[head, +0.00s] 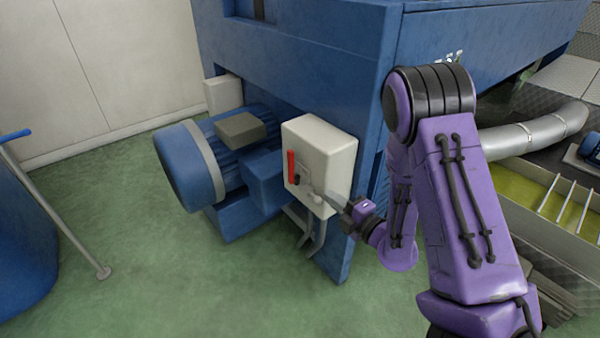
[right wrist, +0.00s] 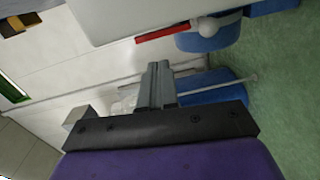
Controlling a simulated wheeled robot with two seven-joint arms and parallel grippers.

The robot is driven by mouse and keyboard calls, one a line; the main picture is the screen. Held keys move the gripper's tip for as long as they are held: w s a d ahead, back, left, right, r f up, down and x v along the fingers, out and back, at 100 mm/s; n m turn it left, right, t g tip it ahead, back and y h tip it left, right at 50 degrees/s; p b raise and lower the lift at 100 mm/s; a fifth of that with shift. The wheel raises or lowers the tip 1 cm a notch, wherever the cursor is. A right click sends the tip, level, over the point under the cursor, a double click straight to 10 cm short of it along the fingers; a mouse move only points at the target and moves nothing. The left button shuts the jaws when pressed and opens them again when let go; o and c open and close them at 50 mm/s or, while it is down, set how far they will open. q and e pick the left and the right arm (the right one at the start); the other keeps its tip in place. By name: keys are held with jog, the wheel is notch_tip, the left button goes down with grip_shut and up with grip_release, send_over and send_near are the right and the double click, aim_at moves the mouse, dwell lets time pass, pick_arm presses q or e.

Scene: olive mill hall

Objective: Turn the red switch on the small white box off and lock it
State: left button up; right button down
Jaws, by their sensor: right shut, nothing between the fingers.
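The small white box (head: 322,160) is mounted on the blue machine beside the motor. Its red switch handle (head: 291,166) stands upright on the left part of the box's front. The handle also shows as a red bar in the right wrist view (right wrist: 163,35), at the edge of the pale box (right wrist: 120,15). My right gripper (head: 326,196) is shut and empty, with its tips close to the lower front of the box, below and right of the handle. I cannot tell whether they touch it. The shut fingers show in the right wrist view (right wrist: 158,85). No lock is clearly visible. My left gripper is out of view.
A blue motor (head: 195,160) sticks out left of the box. The blue machine frame (head: 310,50) rises behind it. At far left are a blue drum (head: 22,240) and a grey rod (head: 60,220). A silver pipe (head: 535,132) is at right. Green floor in front is clear.

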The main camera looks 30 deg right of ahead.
jog(key=shift+d+r+n, duration=0.1)
jog(key=shift+r+n, duration=0.5)
jog(key=shift+w+y, duration=0.1)
jog(key=shift+y, duration=0.2)
jog(key=p, duration=0.2)
send_near(293, 163)
jog(key=w, duration=0.7)
jog(key=shift+a+f, duration=0.15)
jog(key=shift+a, duration=0.2)
